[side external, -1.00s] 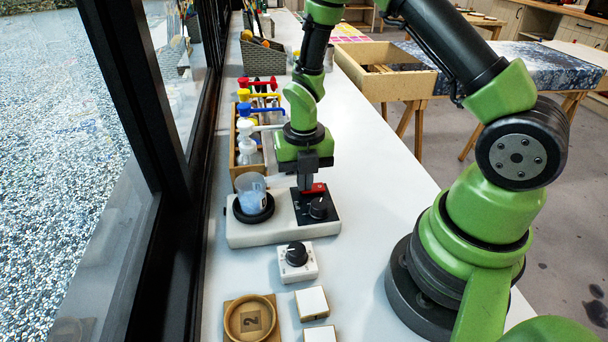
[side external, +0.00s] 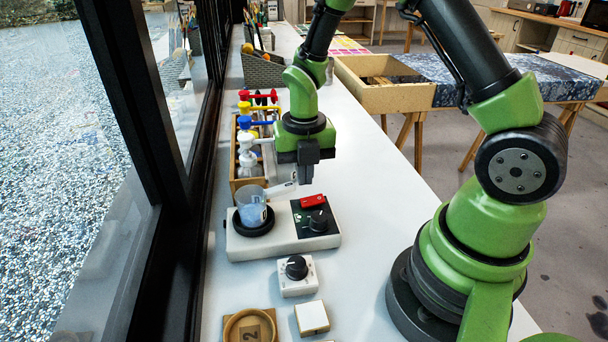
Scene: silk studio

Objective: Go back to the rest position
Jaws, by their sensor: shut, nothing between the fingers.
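My gripper (side external: 305,178) points down above the white table (side external: 371,224), a little behind and above the white device (side external: 275,240). Its fingers are shut and hold nothing. The device has a black panel with a red rocker switch (side external: 313,201) and a black knob (side external: 318,220). There is a clear gap between my fingertips and the switch. A translucent beaker (side external: 251,206) with bluish contents stands on the device's round black plate, with a pale stick or handle leaning out of it to the right.
A wooden rack (side external: 240,174) of pump bottles with coloured tops stands behind the device, close to my gripper's left. In front are a white timer-like box with a knob (side external: 297,275), a white-topped block (side external: 312,318) and a round wooden dish (side external: 233,333). A dark window frame runs along the left.

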